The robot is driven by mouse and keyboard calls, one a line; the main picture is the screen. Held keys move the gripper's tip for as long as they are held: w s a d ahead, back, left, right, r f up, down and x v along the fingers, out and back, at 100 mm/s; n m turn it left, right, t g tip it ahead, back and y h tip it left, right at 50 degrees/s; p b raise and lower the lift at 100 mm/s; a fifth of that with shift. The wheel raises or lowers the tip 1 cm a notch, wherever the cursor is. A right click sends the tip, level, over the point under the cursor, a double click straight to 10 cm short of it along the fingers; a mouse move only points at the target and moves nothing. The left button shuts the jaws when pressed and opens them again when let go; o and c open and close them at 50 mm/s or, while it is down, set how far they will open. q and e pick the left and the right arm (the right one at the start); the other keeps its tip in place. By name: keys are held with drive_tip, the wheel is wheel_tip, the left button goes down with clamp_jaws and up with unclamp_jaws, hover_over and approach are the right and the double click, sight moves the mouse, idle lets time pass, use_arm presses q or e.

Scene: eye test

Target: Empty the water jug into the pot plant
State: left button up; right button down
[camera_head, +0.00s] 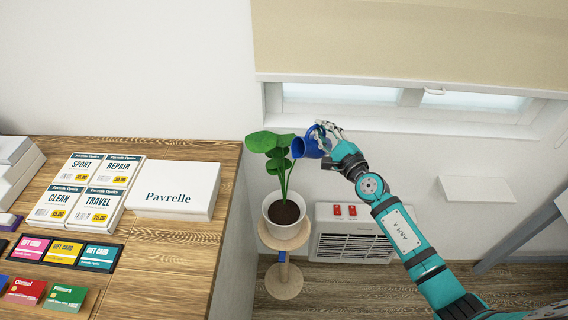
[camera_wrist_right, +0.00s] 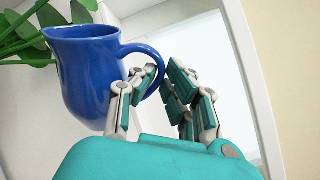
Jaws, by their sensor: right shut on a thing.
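A blue jug (camera_head: 314,148) is in the air beside the plant's upper leaves. My right gripper (camera_head: 326,132) is shut on its handle. The jug is tilted, with its dark mouth to the left, towards the plant. No water stream can be made out. The pot plant has large green leaves (camera_head: 268,141) and a white pot (camera_head: 283,222) with dark soil, below and left of the jug. In the right wrist view, the jug (camera_wrist_right: 85,78) is at the left and the fingers (camera_wrist_right: 160,78) are around its handle; leaves (camera_wrist_right: 30,42) show behind. My left gripper is out of view.
The pot stands on a round wooden stand (camera_head: 284,280). A white heater (camera_head: 350,243) with red switches is right of it, below the window (camera_head: 390,95). A wooden counter (camera_head: 170,262) with boxes and cards, including a white Pavrelle box (camera_head: 172,192), is at the left.

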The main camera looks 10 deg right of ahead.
sight(311, 145)
drive_tip(key=shift+a+r+n, duration=0.25)
drive_tip(key=shift+r+n, duration=0.05)
drive_tip(key=shift+n, duration=0.1)
drive_tip(key=shift+s+a+r, duration=0.1)
drive_tip(key=shift+a+r, duration=0.05)
drive_tip(key=shift+s+a+r+n+p, duration=0.3)
drive_tip(key=shift+a+n+p, duration=0.25)
drive_tip(key=shift+a, duration=0.15)
drive_tip(key=shift+s+a+r+n+p, duration=0.15)
drive_tip(key=shift+a+r+n+p, duration=0.1)
drive_tip(key=shift+a+n+p, duration=0.35)
drive_tip(key=shift+s+a+r+n, duration=0.15)
drive_tip(key=shift+a+r+n, duration=0.05)
drive_tip(key=shift+a+n, duration=0.3)
drive_tip(key=shift+s+a+r+n+p, duration=0.2)
drive_tip(key=shift+a+n+p, duration=0.25)
drive_tip(key=shift+n+p, duration=0.2)
drive_tip(key=shift+s+a+r+n+y+p, duration=0.2)
drive_tip(key=shift+a+n+y+p, duration=0.25)
drive_tip(key=shift+a+n, duration=0.3)
